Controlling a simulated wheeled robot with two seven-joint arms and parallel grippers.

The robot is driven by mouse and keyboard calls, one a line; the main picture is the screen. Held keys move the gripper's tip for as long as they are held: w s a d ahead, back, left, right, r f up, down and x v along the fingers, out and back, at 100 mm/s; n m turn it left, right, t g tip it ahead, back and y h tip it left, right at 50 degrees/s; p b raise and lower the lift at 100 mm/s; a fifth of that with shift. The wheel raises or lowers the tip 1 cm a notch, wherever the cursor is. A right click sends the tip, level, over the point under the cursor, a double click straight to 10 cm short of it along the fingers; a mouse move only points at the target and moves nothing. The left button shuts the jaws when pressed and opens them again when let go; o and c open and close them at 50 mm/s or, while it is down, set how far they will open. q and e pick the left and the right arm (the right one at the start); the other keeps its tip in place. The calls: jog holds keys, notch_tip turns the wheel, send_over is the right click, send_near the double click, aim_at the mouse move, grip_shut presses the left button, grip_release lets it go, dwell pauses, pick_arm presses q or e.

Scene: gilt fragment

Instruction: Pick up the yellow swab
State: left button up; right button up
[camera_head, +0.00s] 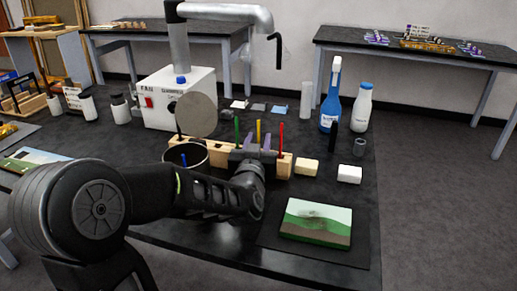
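The yellow swab (258,131) stands upright at the wooden rack (285,165), between a green swab (237,130) and a red swab (281,135). My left gripper (258,143) reaches in from the left, at the rack's front. Its two fingers stand apart, one on each side of the yellow swab, and look open. Whether either finger touches the swab cannot be told. The swab's lower part is hidden behind the gripper. My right gripper is not in view.
A dark round pot (187,153) with a blue stick stands left of the gripper. Two pale blocks (307,167) (349,173) and a painted panel (316,221) lie to the right. Bottles (331,97) stand behind. A white fan box (172,97) with an extraction arm stands at the back.

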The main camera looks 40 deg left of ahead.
pick_arm(q)
jog(key=shift+c, duration=0.5)
grip_shut()
